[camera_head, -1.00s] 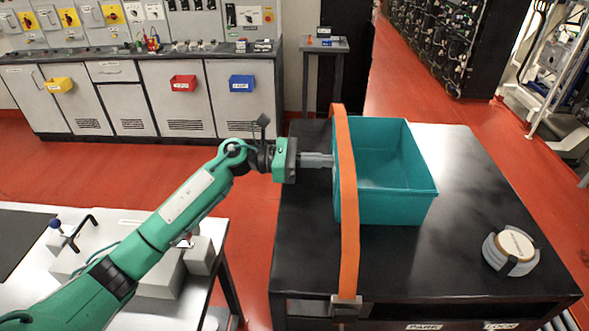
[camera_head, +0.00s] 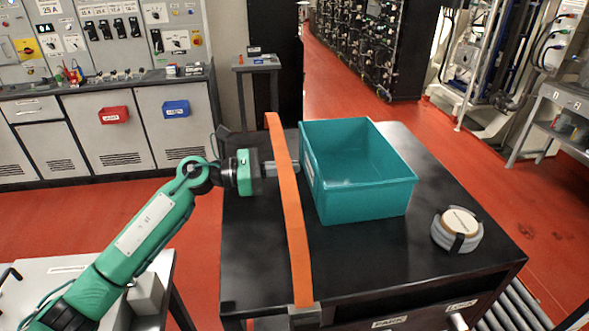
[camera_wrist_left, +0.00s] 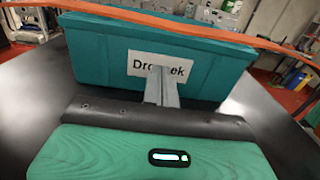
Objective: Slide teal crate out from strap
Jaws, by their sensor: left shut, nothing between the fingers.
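The teal crate (camera_head: 365,200) stands upright and open-topped on the black table, just right of the orange strap (camera_head: 294,225). A narrow gap shows between strap and crate in the head view. My left gripper (camera_head: 296,169) is shut and empty; its fingers reach rightward beneath the strap toward the crate's left wall. In the left wrist view, the closed fingers (camera_wrist_left: 162,84) overlap the white label on the crate wall (camera_wrist_left: 95,55), seemingly against it. The strap (camera_wrist_left: 180,25) crosses in front of the crate's upper edge there. My right gripper is not in view.
The black table (camera_head: 375,255) has clear room right of the crate. A round stack with a pale top (camera_head: 458,228) sits near its right edge. The strap's metal buckle (camera_head: 305,315) is at the table's front edge. A white bench stands at lower left.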

